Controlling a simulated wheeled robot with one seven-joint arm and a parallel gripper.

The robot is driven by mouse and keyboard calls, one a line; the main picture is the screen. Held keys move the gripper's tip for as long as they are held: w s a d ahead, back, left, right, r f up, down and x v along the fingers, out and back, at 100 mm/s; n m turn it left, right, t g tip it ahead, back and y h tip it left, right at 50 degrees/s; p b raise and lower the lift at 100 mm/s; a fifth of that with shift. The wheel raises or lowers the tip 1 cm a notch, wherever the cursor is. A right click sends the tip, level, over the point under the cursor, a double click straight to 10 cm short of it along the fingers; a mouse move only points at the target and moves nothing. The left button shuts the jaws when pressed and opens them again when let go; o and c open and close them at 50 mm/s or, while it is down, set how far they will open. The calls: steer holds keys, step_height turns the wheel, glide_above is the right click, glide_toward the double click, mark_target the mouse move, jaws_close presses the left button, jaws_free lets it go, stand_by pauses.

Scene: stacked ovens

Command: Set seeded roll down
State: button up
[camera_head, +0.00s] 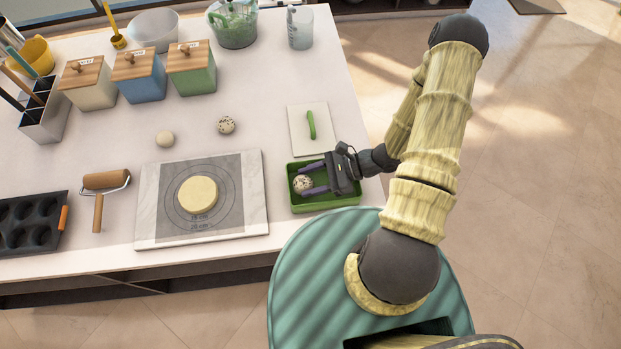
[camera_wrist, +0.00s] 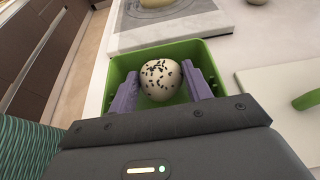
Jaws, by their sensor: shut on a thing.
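The seeded roll (camera_head: 303,184) is a pale round ball with dark seeds. My gripper (camera_head: 309,182) has its two purple fingers on either side of it, shut on it. In the wrist view the roll (camera_wrist: 160,79) sits between the purple fingers (camera_wrist: 163,90), over the green tray (camera_wrist: 213,57). The green tray (camera_head: 336,203) also shows in the head view, with the roll within its walls. I cannot tell whether the roll touches the tray floor.
A second seeded ball (camera_head: 226,125) and a plain ball (camera_head: 165,138) lie on the counter. A marble board (camera_head: 253,218) with dough (camera_head: 198,194) is left of the tray.

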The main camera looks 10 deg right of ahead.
steer(key=o, duration=1)
steer(key=shift+c, duration=0.2)
steer(key=shift+r, duration=0.1)
steer(key=shift+r+p, duration=0.55)
steer(key=b+v, duration=0.4)
steer(key=v, duration=0.8)
